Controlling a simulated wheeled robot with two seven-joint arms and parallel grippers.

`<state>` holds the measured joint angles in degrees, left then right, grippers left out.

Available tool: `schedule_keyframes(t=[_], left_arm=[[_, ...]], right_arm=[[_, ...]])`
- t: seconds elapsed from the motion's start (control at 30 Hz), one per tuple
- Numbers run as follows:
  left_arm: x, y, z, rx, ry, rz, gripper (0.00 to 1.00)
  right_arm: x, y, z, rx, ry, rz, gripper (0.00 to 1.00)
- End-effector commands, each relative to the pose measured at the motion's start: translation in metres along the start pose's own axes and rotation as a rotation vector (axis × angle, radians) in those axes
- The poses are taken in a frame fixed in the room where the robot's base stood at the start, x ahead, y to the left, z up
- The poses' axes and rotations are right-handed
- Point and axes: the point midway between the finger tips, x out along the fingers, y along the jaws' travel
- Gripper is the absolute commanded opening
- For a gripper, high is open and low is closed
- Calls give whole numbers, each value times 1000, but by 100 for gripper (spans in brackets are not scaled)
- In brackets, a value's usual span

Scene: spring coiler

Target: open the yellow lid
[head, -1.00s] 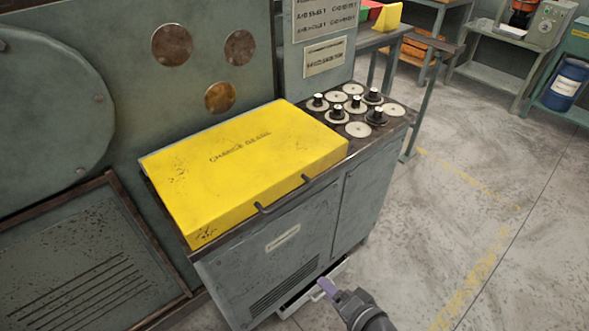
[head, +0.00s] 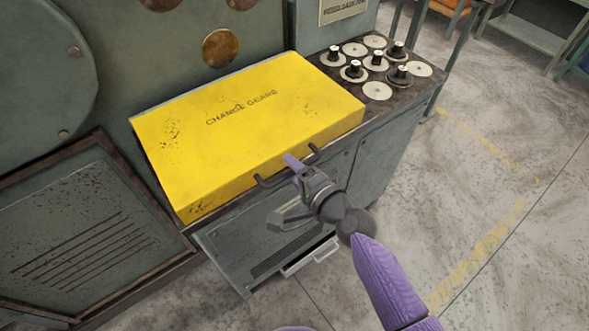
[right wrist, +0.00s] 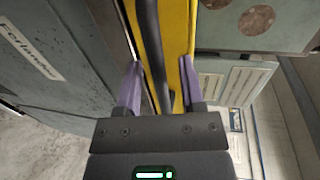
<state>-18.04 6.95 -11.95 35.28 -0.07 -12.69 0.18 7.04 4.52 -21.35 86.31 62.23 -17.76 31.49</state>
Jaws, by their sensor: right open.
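The yellow lid (head: 250,115), marked "CHANGE GEARS", lies shut and flat on the grey cabinet. Its dark bar handle (head: 265,182) runs along the lid's front edge. My right gripper (head: 293,163) is at this handle, in front of the lid, and partly covers it. In the right wrist view, the handle (right wrist: 150,45) runs between the two spread purple fingers (right wrist: 160,80), with the yellow lid (right wrist: 177,28) behind it. The gripper is open and not closed on the bar. Contact between fingers and lid cannot be told. My left gripper is not in view.
Round gears and black knobs (head: 377,91) stand on the cabinet top right of the lid. A tall grey machine panel (head: 180,60) rises behind the lid. A slotted, framed panel (head: 75,235) is at left. Open floor (head: 480,150) lies to the right.

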Motion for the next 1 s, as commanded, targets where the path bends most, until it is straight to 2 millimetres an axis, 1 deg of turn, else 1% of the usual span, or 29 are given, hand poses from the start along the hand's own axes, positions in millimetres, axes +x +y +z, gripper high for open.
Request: schedule_keyframes(t=[0.13, 0.17, 0.2, 0.37, 0.4, 0.73, 1.0], left_arm=[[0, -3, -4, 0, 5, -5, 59], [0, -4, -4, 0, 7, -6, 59], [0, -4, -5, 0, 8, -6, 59], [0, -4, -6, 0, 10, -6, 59], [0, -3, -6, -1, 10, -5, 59], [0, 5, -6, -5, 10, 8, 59], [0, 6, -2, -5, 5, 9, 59]], right_arm=[[0, 0, 0, -1, 0, 0, 50], [0, 0, 0, -1, 0, 0, 45], [0, 0, 0, -1, 0, 0, 37], [0, 0, 0, -1, 0, 1, 3], [0, 0, 0, -1, 1, 1, 0], [-1, 0, 0, -1, 1, 1, 0], [-1, 0, 0, -1, 1, 1, 0]])
